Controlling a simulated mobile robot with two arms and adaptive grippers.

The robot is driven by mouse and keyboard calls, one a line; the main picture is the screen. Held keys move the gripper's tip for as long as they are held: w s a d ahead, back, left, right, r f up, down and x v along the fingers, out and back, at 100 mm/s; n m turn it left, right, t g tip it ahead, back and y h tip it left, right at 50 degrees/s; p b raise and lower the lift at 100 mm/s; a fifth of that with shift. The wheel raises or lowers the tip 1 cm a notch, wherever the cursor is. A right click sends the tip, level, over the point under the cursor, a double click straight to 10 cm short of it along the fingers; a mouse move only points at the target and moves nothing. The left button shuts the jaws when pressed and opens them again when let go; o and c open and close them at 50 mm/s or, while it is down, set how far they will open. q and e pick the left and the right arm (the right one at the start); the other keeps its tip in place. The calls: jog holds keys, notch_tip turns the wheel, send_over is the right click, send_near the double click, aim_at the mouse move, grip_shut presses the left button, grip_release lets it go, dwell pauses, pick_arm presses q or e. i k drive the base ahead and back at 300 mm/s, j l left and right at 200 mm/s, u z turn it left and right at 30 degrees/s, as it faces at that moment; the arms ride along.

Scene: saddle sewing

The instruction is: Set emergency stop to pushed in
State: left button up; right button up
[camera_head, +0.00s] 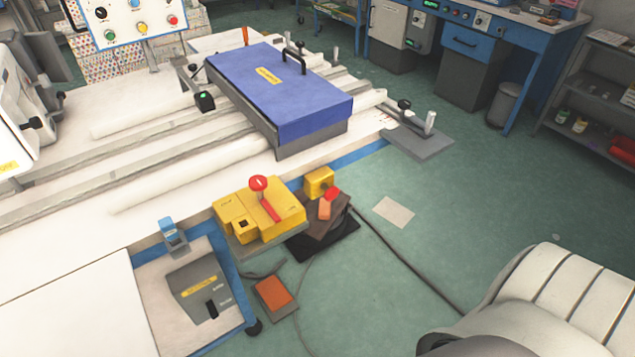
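A yellow control box (272,222) stands at the front edge of the white machine table, in the middle of the view. A round red knob (258,183) stands up from it, with a red lever (270,210) below. Just right of it is a smaller yellow box (318,180) with a red button (332,194) and an orange part beside it. I cannot tell which red control is the emergency stop, nor whether either is pushed in. Neither gripper is in view; a white rounded part, possibly mine, fills the lower right.
A blue-topped block (275,90) with a black handle lies across the table rails. A control panel (130,22) with coloured buttons stands at upper left. A grey box (203,290) sits in front. An orange pedal (274,293) lies on the floor near cables. Green floor on the right is mostly clear.

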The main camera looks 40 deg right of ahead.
aim_at(331, 193)
jog(key=z, duration=1.2)
